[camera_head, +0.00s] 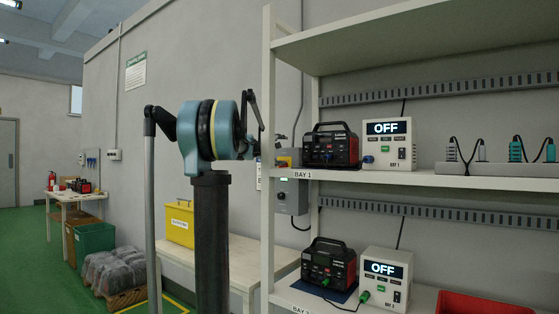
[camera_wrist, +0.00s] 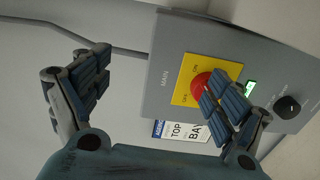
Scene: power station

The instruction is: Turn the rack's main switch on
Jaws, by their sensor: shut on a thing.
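The main switch is a red rotary knob (camera_wrist: 201,84) on a yellow plate (camera_wrist: 184,90) marked ON and OFF, on a grey box labelled MAIN. In the head view the plate (camera_head: 284,158) shows by the left rack post, partly hidden. My gripper (camera_head: 256,138) also shows side-on in the head view.
Beside the knob are a lit green indicator (camera_wrist: 250,88) and a black dial (camera_wrist: 287,107). The rack (camera_head: 268,210) holds two power units (camera_head: 389,144) (camera_head: 384,273) whose displays read OFF. A table with a yellow box (camera_head: 180,223) stands left of the rack.

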